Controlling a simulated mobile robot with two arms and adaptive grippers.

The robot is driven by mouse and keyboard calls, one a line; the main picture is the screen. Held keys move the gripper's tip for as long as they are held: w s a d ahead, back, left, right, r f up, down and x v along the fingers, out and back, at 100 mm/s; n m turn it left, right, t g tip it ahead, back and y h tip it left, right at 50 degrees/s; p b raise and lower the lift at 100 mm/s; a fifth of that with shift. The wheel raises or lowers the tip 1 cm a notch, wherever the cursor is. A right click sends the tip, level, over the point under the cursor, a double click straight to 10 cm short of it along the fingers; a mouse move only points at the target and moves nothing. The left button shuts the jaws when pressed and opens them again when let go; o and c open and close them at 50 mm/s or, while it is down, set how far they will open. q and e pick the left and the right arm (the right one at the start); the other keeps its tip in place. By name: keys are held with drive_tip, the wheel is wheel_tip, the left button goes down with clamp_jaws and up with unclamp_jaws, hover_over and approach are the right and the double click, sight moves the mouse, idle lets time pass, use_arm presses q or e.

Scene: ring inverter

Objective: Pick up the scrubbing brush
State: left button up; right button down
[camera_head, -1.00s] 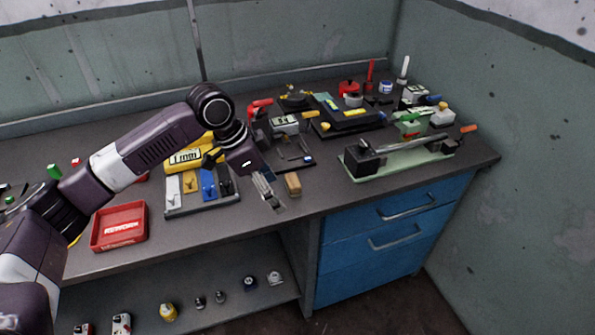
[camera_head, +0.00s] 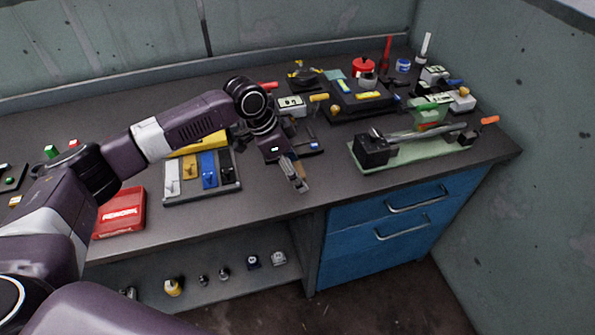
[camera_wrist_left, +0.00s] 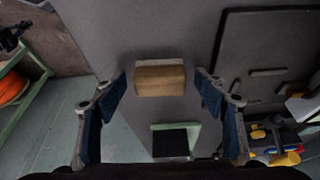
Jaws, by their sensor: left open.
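The scrubbing brush (camera_wrist_left: 160,80) is a small tan wooden block with a pale strip along its upper edge in the wrist view. It lies on the dark benchtop. My left gripper (camera_wrist_left: 161,90) is open, its blue-padded fingers on either side of the brush with a gap at each side. In the head view, my left gripper (camera_head: 298,180) points down near the front edge of the bench and hides most of the brush. My right gripper is out of view.
A green-based fixture (camera_head: 415,150) stands to the right of the gripper. A rack of coloured hooks (camera_head: 203,178) and a red REWORK tray (camera_head: 119,213) are to the left. Tools crowd the back. The blue drawers (camera_head: 385,240) are below the front edge.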

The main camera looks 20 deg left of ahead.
use_arm(q)
drive_tip(key=c, duration=1.3)
drive_tip(key=shift+r, duration=0.1)
